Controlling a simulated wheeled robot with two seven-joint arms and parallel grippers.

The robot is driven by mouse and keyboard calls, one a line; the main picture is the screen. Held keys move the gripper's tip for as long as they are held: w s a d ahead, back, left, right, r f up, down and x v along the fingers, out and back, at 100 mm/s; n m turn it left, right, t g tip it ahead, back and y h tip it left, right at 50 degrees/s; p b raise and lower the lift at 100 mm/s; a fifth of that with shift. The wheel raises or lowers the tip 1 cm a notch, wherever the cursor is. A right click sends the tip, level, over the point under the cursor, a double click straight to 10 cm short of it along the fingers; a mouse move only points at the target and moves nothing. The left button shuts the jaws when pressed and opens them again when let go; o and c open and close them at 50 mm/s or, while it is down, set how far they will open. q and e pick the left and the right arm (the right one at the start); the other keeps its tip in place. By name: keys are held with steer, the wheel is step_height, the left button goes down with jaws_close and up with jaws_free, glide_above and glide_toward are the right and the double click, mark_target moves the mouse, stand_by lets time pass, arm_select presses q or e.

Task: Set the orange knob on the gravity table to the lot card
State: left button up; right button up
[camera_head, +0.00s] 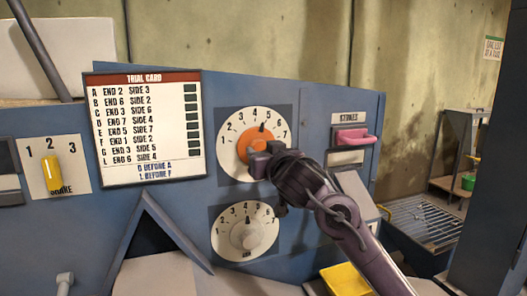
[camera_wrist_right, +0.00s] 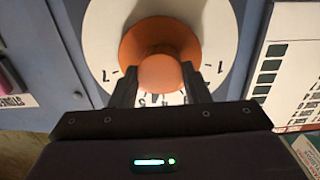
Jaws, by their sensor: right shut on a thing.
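The orange knob (camera_head: 250,142) is on the upper white dial (camera_head: 228,157), numbered 1 to 7, on the blue gravity table panel. Its black pointer is up and slightly right, near 5. My right gripper (camera_head: 262,158) is shut on the knob. In the right wrist view, the fingers (camera_wrist_right: 160,90) are on either side of the orange knob (camera_wrist_right: 158,45). The trial card (camera_head: 148,125) hangs left of the dial, with lettered rows of END and SIDE numbers; no card headed "lot card" shows. My left gripper is not in view.
Below is a second dial (camera_head: 228,246) with a pale knob (camera_head: 246,235), its pointer roughly at 4. A yellow bin (camera_head: 345,279) sits low under my right arm.

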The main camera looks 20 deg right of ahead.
steer(key=shift+m, duration=1.2)
steer(key=o, duration=1)
steer(key=shift+c, duration=0.2)
steer(key=s+b, duration=0.1)
steer(key=s, duration=0.6)
steer(key=shift+s+b, duration=0.3)
steer(key=shift+s, duration=0.1)
steer(key=shift+d, duration=0.15)
